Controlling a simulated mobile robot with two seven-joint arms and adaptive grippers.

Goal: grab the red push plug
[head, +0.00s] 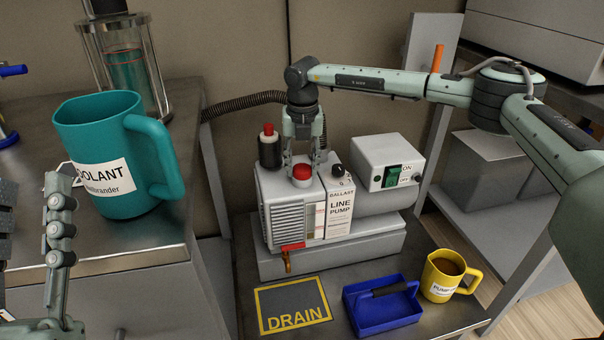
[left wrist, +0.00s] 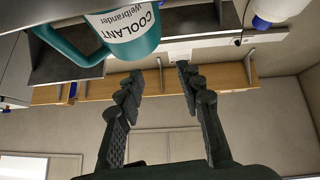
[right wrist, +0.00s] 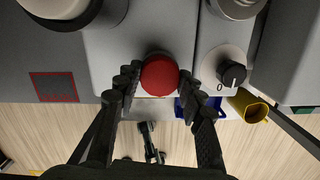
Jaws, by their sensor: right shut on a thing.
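The red push plug (head: 302,176) is a round red cap on top of the grey line pump (head: 277,212). In the right wrist view the plug (right wrist: 160,76) sits between my right fingertips. My right gripper (head: 303,158) points down from above and is shut on the plug, with a finger on either side. The plug still appears at the pump's top; whether it is seated or lifted I cannot tell. My left gripper (left wrist: 160,78) is open and empty, beside the teal coolant jug (head: 113,165). Only part of it shows at the head view's left edge.
A black bottle with a red top (head: 268,148) stands left of the plug. A black knob (head: 338,171) and a white switch box (head: 388,162) are to its right. In front are a drain mat (head: 293,300), a blue tray (head: 382,315) and a yellow mug (head: 438,278).

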